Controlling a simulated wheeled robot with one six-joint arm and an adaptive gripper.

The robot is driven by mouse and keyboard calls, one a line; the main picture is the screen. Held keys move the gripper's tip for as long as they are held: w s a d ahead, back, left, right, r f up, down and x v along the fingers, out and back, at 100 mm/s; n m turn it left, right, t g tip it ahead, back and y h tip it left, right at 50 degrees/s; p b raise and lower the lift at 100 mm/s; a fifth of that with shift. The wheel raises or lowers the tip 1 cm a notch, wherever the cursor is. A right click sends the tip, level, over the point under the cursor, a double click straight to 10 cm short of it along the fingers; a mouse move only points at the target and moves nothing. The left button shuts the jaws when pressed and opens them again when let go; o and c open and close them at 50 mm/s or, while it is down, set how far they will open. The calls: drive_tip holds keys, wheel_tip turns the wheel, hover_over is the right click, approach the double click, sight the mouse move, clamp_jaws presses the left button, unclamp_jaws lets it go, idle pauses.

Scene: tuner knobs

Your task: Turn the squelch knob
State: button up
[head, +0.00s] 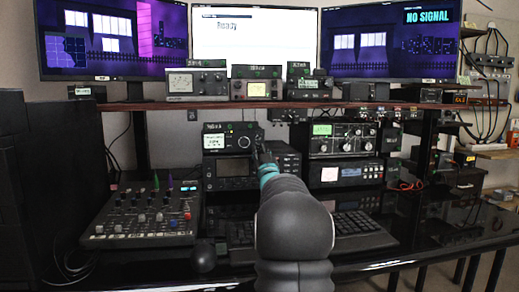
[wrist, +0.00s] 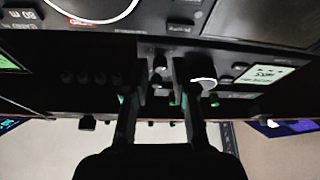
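My gripper (head: 263,153) reaches forward to the equipment stack under the shelf, just right of a black radio (head: 215,141) with a lit screen and a round knob (head: 244,142). In the wrist view, my gripper (wrist: 162,62) points at a dark panel with its two fingers apart. A small dark knob (wrist: 159,63) shows in the gap between the fingertips; I cannot tell whether they touch it. Another knob with a white ring (wrist: 204,82) lies close to the right finger. The labels near these knobs are not readable, so I cannot tell which one is squelch.
A receiver with several knobs (head: 342,139) stands to the right of my gripper. An audio mixer (head: 143,219) lies on the desk at left, and a keyboard (head: 351,231) lies below my arm. The shelf edge (head: 205,105) runs above the stack.

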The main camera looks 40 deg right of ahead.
drive_tip(key=shift+w+d+r, duration=0.1)
drive_tip(key=shift+w+d, duration=0.05)
drive_tip(key=shift+w, duration=0.15)
clamp_jaws()
